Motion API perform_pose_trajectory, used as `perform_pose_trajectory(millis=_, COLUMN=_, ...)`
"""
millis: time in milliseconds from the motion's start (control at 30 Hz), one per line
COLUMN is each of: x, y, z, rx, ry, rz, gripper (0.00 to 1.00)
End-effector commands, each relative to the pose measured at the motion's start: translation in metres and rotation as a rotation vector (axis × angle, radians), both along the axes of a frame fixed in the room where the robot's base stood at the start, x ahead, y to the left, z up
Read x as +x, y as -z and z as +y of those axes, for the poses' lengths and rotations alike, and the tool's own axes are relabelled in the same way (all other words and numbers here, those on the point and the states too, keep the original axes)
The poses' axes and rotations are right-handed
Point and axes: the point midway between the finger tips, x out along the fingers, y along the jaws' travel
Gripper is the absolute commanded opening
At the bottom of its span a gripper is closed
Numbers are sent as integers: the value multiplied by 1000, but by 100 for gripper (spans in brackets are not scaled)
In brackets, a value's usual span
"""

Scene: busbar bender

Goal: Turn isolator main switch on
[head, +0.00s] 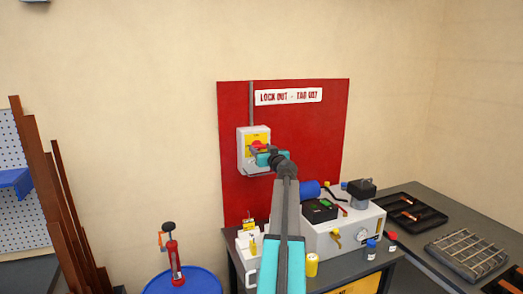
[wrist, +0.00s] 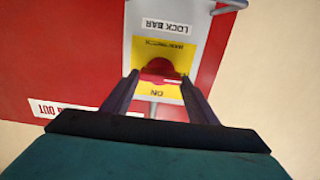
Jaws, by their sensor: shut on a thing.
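The isolator main switch is a light grey box (head: 241,152) with a yellow face on the red board. It has a red rotary handle (head: 258,145). In the wrist view, the red handle (wrist: 158,67) sits in the middle of the yellow plate (wrist: 143,50), with an upside-down "ON" label (wrist: 156,93) on the near side. My gripper (head: 261,151) reaches the front of the box. In the wrist view, my gripper (wrist: 160,81) is shut on the red handle, one finger at each side. The fingers hide the handle's edges, so its exact angle is hard to tell.
The red board (head: 310,130) carries a "LOCK OUT - TAG OUT" sign (head: 289,96). Below it, a bench holds a white machine (head: 345,228), a yellow can (head: 312,265) and small bottles. A blue drum (head: 187,281) stands at lower left. The wall around the board is clear.

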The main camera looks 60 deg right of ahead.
Motion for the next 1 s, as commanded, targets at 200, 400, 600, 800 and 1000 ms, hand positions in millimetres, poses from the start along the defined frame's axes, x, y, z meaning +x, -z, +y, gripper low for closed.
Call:
perform_pose_trajectory(millis=200, x=0, y=1, z=0, rx=20, ry=1, rz=-16, gripper=31)
perform_pose_trajectory(millis=400, x=-1, y=1, z=-1, rx=70, ry=2, rz=-54, gripper=31)
perform_pose_trajectory(millis=600, x=-1, y=3, z=-1, rx=154, ry=3, rz=-116, gripper=31)
perform_pose_trajectory(millis=800, x=-1, y=2, z=-2, rx=261, ry=2, rz=-196, gripper=31)
perform_pose_trajectory(millis=1000, x=-1, y=2, z=-2, rx=379, ry=1, rz=-281, gripper=31)
